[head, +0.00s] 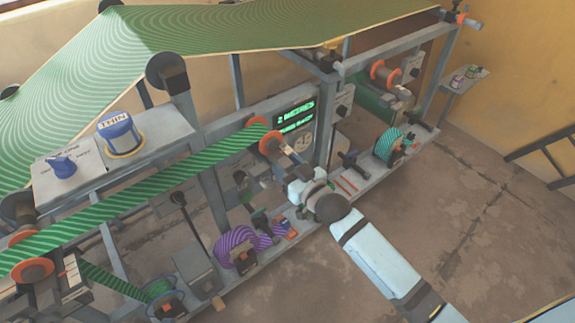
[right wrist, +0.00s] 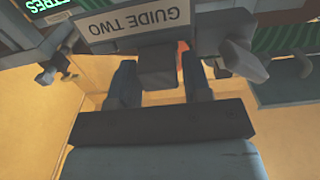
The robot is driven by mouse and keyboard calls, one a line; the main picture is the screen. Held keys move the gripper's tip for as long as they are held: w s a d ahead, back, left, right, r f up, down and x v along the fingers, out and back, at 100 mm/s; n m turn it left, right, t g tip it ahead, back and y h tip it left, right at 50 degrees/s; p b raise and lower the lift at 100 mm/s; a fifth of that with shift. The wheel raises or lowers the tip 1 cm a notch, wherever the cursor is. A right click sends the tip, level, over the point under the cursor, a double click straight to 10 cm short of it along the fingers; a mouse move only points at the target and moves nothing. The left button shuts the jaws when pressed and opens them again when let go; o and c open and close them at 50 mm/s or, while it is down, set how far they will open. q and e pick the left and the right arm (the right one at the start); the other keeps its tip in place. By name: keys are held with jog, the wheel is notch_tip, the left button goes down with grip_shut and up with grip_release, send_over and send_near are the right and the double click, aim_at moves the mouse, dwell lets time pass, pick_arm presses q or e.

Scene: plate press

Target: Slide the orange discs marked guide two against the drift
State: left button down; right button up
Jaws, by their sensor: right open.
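The orange discs (head: 270,143) flank the green striped web at the middle of the machine, one near and one far side. The GUIDE TWO plate (right wrist: 135,22) appears upside down in the right wrist view, above a dark block (right wrist: 157,68). A sliver of orange (right wrist: 183,46) shows behind the block. My right gripper (head: 284,164) is just below and right of the discs. Its fingers (right wrist: 160,84) are open, one on each side of the block; whether they touch it I cannot tell. My left gripper is in neither view.
Other orange discs sit at the lower left (head: 32,270) and upper right (head: 383,73). A green striped web (head: 150,175) runs diagonally left of my right gripper. A purple striped roll (head: 235,245) sits below. Bare floor (head: 450,200) lies to the right.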

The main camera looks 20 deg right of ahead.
jog(key=shift+c, duration=0.4)
